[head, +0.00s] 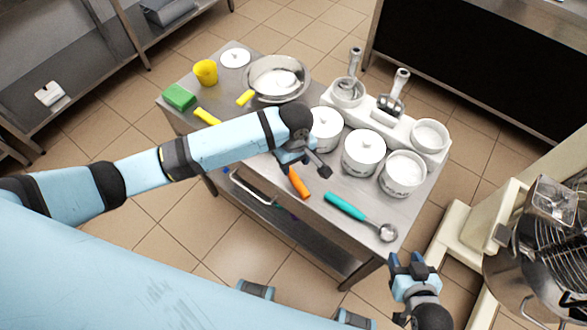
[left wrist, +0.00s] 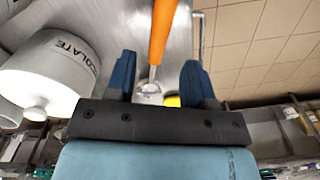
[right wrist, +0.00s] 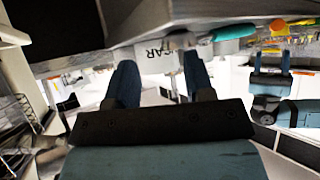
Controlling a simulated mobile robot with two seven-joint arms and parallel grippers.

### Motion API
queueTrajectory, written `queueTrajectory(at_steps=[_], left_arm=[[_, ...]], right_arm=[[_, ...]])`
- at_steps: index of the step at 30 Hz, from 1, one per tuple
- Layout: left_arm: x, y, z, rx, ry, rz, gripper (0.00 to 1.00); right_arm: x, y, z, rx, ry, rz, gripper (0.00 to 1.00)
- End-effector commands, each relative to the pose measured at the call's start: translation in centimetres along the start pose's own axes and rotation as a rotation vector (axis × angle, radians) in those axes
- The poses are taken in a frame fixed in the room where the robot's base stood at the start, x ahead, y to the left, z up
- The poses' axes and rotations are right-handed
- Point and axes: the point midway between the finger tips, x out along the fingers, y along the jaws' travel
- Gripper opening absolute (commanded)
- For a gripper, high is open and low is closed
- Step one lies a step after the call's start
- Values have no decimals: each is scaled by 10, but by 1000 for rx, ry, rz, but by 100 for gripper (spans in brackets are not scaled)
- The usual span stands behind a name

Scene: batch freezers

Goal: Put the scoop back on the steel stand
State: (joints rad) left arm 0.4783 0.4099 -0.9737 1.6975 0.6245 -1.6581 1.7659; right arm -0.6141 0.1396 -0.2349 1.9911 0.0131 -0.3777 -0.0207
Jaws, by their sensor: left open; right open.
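An orange-handled scoop (head: 298,183) lies on the steel table, its bowl end hidden by my left gripper in the head view. My left gripper (head: 307,165) is open above it. In the left wrist view the orange handle (left wrist: 161,35) and small metal bowl (left wrist: 149,90) show beyond and between the open fingers. A teal-handled scoop (head: 347,206) lies near the front edge, metal bowl to the right. My right gripper (head: 412,263) is open and empty, off the table's front right corner. A pale stand (head: 403,127) at the back right holds metal tools in cups; whether it is steel is unclear.
Three white lidded pots (head: 364,152) stand between the scoops and the stand. A pan (head: 277,76), yellow cup (head: 205,72) and green sponge (head: 179,97) are at the left. A mixer (head: 535,240) stands at right. Bare steel lies around the teal scoop.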

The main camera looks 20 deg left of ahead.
Motion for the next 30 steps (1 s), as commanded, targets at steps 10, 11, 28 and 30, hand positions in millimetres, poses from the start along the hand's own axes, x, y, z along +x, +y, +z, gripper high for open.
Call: queueTrajectory(at_steps=[10,11,28,30], left_arm=[[-54,0,0,1,-2,1,49],[-56,0,0,1,-2,0,49],[8,-5,63,419,3,523,49],[18,-16,66,497,87,615,49]], right_arm=[[-1,0,-3,0,4,1,48],[-1,0,-3,0,4,1,48],[-1,0,-3,0,3,0,48],[-1,0,-2,0,3,0,48]])
